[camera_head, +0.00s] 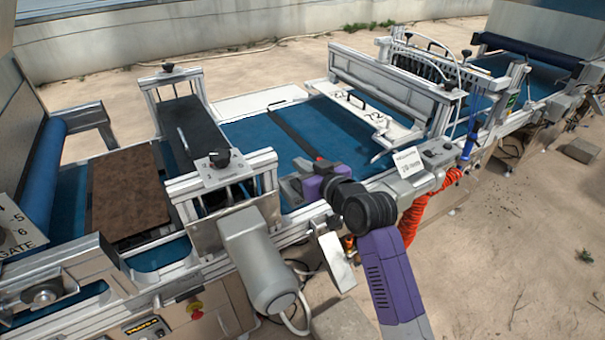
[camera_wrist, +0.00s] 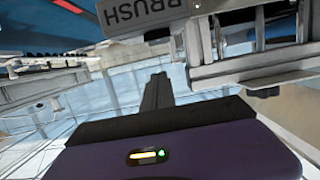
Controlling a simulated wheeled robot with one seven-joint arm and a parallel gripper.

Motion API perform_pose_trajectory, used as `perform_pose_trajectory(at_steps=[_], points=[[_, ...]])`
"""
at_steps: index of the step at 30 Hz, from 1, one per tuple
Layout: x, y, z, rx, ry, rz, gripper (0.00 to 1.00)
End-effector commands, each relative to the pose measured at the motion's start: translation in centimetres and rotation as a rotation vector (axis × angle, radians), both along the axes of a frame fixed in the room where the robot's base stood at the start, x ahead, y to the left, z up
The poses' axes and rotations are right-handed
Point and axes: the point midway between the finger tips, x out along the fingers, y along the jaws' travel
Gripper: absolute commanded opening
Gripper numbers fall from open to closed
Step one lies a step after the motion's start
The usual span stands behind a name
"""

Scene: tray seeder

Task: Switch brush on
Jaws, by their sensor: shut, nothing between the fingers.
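My gripper (camera_head: 287,188) is shut and empty, just right of the roller unit that stands across the belt. In the wrist view its dark closed fingers (camera_wrist: 157,92) point away from the camera. A grey plate lettered BRUSH (camera_wrist: 142,14) shows upside down at the top of the wrist view, beyond and above the fingertips, apart from them. In the head view a black round knob (camera_head: 219,158) with a pointer sits on a light lettered plate (camera_head: 222,172) on the roller unit, left of my gripper. Its lettering is too small to read there.
A grey motor (camera_head: 257,258) hangs at the unit's front. A brown-filled tray (camera_head: 130,192) lies on the blue belt at left. A white plate (camera_head: 408,161) and orange coiled hose (camera_head: 411,218) are right of my arm. The blue belt (camera_head: 345,130) is mostly clear.

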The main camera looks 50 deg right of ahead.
Motion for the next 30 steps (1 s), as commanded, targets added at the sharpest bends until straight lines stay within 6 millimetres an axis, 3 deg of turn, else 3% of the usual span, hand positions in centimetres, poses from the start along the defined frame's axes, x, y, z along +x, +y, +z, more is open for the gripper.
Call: perform_pose_trajectory(at_steps=[3,8,30], points=[[-0.3,0.0,-2.1,0.004,0.008,-0.002,0.0],[-0.2,0.0,-3.2,0.004,0.006,-0.003,0.0],[0.1,-0.1,-4.1,0.003,0.004,-0.001,0.0]])
